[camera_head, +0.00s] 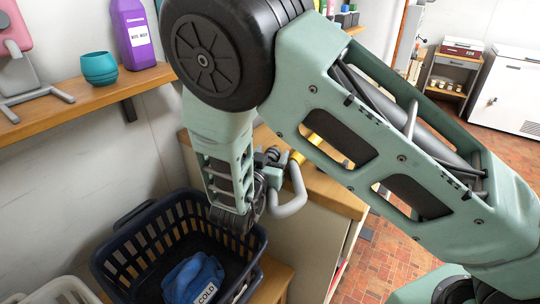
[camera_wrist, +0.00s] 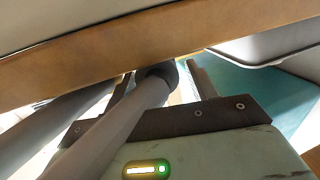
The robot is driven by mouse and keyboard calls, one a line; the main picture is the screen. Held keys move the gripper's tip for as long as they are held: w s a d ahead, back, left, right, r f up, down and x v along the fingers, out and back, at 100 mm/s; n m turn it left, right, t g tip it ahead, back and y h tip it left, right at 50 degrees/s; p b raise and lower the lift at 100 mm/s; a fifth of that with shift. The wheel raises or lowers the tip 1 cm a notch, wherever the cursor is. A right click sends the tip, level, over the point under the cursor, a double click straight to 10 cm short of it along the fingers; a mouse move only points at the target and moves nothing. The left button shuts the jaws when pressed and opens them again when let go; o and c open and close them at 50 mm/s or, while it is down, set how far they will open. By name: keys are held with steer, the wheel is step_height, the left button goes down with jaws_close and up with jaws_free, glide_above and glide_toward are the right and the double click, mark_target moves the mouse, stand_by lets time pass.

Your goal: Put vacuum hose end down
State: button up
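The vacuum hose (camera_head: 292,200) is a grey curved tube hanging beside my wrist, over the cabinet corner, in the head view. In the wrist view, grey tube lengths run up from the lower left to a dark cuff, the hose end (camera_wrist: 160,74). The cuff lies between the fingers of my gripper (camera_wrist: 165,82), which appears shut on it. In the head view my gripper (camera_head: 262,195) points down near the cabinet's edge, its fingers mostly hidden by the wrist. A yellow part (camera_head: 298,157) shows behind the hose, partly hidden by my arm.
A dark blue basket (camera_head: 118,262) with a blue cloth (camera_head: 193,278) stands below left of my gripper. A wooden-topped cabinet (camera_head: 335,192) is close beside my wrist. A shelf (camera_head: 65,105) holds a teal bowl (camera_head: 99,68) and purple bottle (camera_head: 135,35). Brick floor (camera_head: 380,262) lies right.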

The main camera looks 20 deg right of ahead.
steer(key=shift+s+r, duration=0.1)
steer(key=shift+r, duration=0.05)
steer(key=s+a+r+n+g+y+b, duration=0.1)
steer(key=s+a+n+g+y, duration=0.25)
steer(key=s+a+y, duration=0.55)
steer(key=s+a+r+n+g+y+b, duration=0.1)
steer(key=s+a+n+g+y, duration=0.35)
steer(key=a, duration=0.65)
steer(key=s+d+r+n+g+h, duration=0.1)
steer(key=s+d+n+g, duration=0.1)
steer(key=s+d, duration=0.4)
steer(key=s+d+r+n+g, duration=0.2)
steer(key=s+d+n, duration=0.3)
steer(key=s, duration=0.7)
steer(key=shift+d+n+g+h, duration=0.35)
steer(key=shift+d+g, duration=0.35)
steer(key=shift+d, duration=0.45)
